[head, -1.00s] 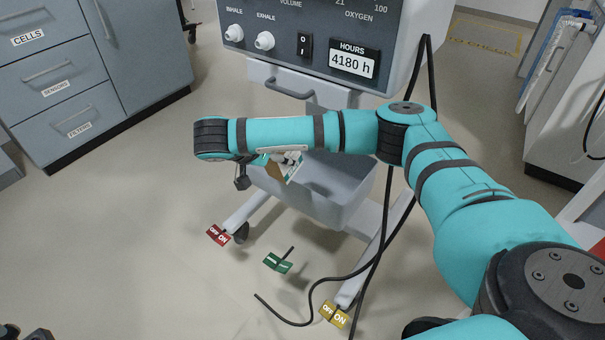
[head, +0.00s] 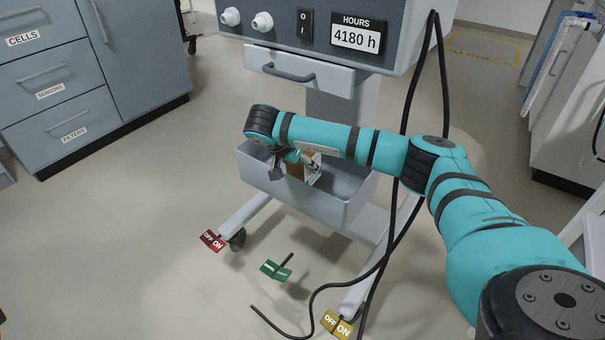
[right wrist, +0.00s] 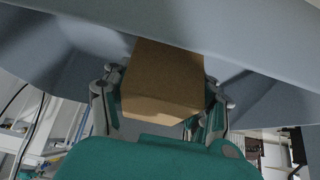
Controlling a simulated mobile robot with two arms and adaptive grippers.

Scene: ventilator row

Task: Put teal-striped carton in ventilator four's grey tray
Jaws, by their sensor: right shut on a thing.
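My right gripper (head: 303,168) is shut on a brown cardboard carton (head: 294,163). In the right wrist view the carton (right wrist: 163,82) sits between the two fingers of the gripper (right wrist: 162,108). I cannot make out a teal stripe on the side that shows. The grey tray (head: 335,208) is an open bin low on the ventilator's stand. In the head view the carton overlaps the tray's opening, and I cannot tell whether it touches the tray floor. My forearm hides part of the tray's back rim. My left gripper is not in view.
The ventilator (head: 390,25) stands above the tray, with a handled drawer (head: 300,72) under its panel. Black cables (head: 408,205) hang at the right. Red (head: 213,241), green (head: 275,269) and yellow (head: 336,324) tags are near the floor. Open floor lies left.

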